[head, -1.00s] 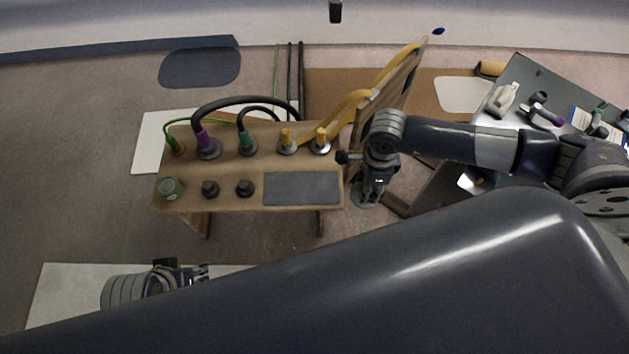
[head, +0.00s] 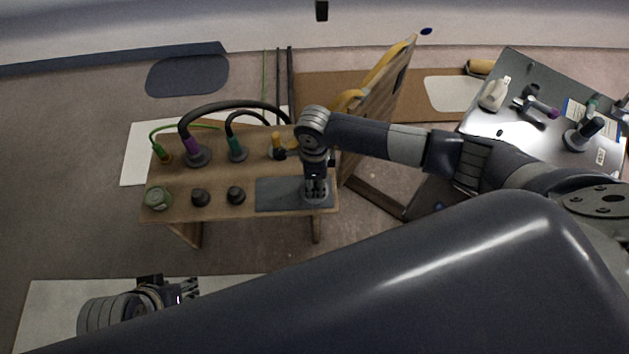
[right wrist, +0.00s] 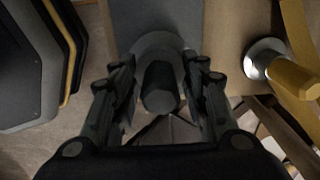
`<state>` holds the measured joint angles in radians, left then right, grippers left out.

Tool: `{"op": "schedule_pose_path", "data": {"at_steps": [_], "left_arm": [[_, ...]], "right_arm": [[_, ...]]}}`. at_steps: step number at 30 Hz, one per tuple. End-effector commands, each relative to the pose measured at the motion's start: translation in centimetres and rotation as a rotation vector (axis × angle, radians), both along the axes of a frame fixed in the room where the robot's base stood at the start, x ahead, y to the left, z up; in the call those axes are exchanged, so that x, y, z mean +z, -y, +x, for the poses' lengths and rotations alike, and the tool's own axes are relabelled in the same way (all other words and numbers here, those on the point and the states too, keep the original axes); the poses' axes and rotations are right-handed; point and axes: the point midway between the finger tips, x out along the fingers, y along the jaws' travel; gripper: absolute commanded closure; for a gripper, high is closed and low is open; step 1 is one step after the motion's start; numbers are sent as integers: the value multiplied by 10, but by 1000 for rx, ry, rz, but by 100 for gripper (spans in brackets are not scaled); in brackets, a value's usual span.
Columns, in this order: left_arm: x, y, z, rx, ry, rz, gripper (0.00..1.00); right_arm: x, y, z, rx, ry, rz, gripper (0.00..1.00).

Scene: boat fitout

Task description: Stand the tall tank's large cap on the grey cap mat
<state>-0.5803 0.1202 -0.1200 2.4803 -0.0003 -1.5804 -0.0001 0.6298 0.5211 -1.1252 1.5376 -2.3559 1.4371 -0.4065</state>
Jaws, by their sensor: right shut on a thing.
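The grey cap mat (head: 277,195) lies flat on the front right of the wooden bench. My right gripper (head: 316,193) is over the mat's right end, pointing down, and is shut on the large cap (head: 316,201). In the right wrist view the cap's dark knob (right wrist: 160,88) is between my right fingers (right wrist: 160,95), with a wide round grey flange below it. The mat (right wrist: 155,18) shows beyond the flange. I cannot tell whether the cap touches the mat. My left gripper (head: 190,290) is low at the left, away from the bench; its finger opening is unclear.
Two small dark caps (head: 200,198) and a green round cap (head: 157,199) stand left of the mat. Behind are a purple-collared hose fitting (head: 194,153), a green-collared one (head: 236,149) and a yellow one (head: 278,145). A laden metal table (head: 515,130) stands at the right.

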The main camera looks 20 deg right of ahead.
Motion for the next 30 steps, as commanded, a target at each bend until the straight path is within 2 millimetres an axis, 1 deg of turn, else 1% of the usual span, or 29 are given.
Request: {"op": "schedule_pose_path", "data": {"at_steps": [7,14,15,17,18,30], "left_arm": [[0,0,0,0,2,0,60],[1,2,8,-2,34,-7,60],[2,2,9,-3,39,-7,60],[2,2,9,-3,40,-7,60],[2,2,9,-3,39,-7,60],[3,2,7,-3,29,-7,60]], "right_arm": [[1,0,0,0,1,1,84],[-1,0,0,0,1,1,84],[-1,0,0,0,0,1,54],[-1,0,0,0,0,1,41],[-1,0,0,0,0,1,39],[1,0,0,0,0,1,39]]}}
